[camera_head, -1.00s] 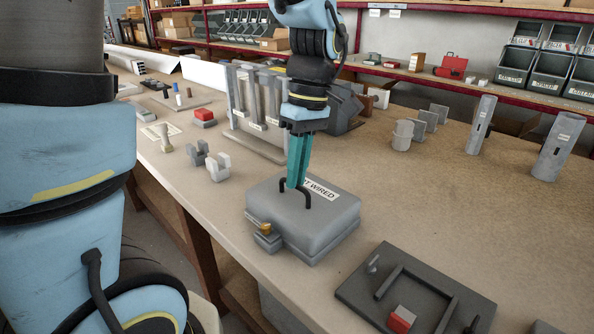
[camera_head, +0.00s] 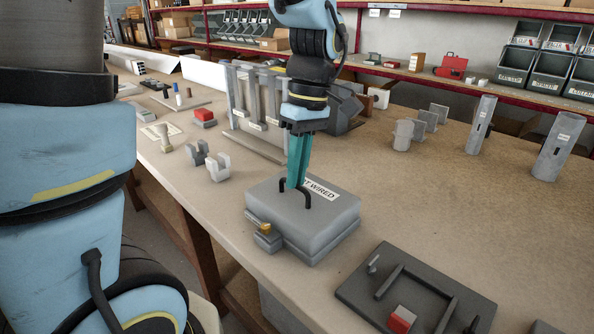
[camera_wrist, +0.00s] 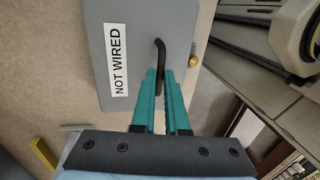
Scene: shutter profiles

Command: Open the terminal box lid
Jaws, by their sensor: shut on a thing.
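The terminal box (camera_head: 300,240) is grey and stands on the bench. Its grey lid (camera_head: 320,222) lies flat on top and looks closed. The lid bears a white "NOT WIRED" label, also in the wrist view (camera_wrist: 117,60). A black arched handle (camera_head: 307,197) rises from the lid; it also shows in the wrist view (camera_wrist: 160,52). My gripper (camera_head: 297,185) reaches down from above with its teal fingers shut on the handle. In the wrist view the fingertips (camera_wrist: 162,78) hide part of it. A brass-coloured piece (camera_head: 265,228) sits on a small block at the box's front left side.
A dark tray (camera_head: 360,290) with bars and a red-and-white block lies right of the box, near the bench edge. Grey forked blocks (camera_head: 218,167) and a grey rack (camera_head: 255,140) stand behind left. The bench right of the box is largely clear.

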